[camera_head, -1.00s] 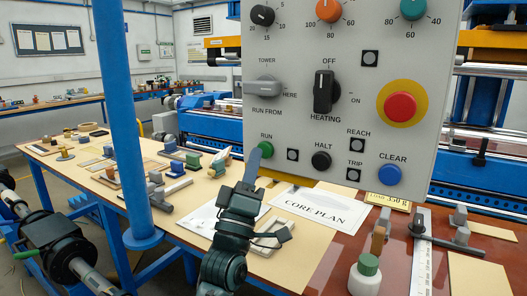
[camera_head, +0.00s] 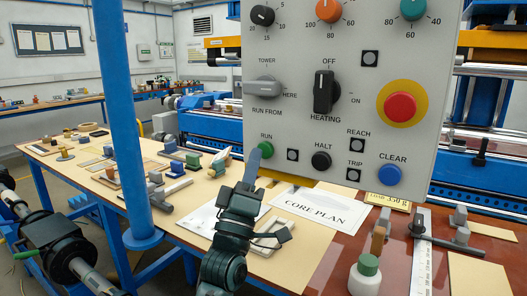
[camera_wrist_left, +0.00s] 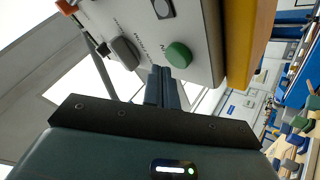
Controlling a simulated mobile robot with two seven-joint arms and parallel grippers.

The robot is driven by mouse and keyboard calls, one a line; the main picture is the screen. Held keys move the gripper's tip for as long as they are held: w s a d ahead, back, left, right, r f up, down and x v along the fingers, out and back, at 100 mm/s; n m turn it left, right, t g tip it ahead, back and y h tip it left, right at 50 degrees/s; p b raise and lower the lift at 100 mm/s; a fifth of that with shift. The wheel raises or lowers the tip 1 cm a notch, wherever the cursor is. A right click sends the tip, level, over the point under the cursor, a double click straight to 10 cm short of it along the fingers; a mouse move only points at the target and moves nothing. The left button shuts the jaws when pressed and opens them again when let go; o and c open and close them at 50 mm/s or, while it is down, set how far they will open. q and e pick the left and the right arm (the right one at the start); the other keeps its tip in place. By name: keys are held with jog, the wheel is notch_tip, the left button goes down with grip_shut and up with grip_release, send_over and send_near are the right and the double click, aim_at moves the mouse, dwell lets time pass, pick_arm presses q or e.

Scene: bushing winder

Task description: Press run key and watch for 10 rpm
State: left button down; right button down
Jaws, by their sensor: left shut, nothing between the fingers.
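The grey control panel (camera_head: 342,75) fills the upper middle of the head view. Its green RUN key (camera_head: 267,149) is at the lower left, partly behind my left gripper's tip. My left gripper (camera_head: 254,158) is shut and empty, its fingers pointing up at the RUN key. In the left wrist view the green key (camera_wrist_left: 179,55) shows just beyond the shut fingertips (camera_wrist_left: 160,72); I cannot tell whether they touch it. The black HALT key (camera_head: 320,160) and blue CLEAR key (camera_head: 389,175) are to the right. No rpm readout shows. My right gripper is not in view.
A red stop button (camera_head: 400,107) on a yellow disc is at the panel's right. A blue post (camera_head: 122,120) stands at left.

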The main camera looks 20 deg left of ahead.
pick_arm(q)
jog(key=shift+w, duration=0.2)
dwell(0.6)
jog(key=shift+w, duration=0.25)
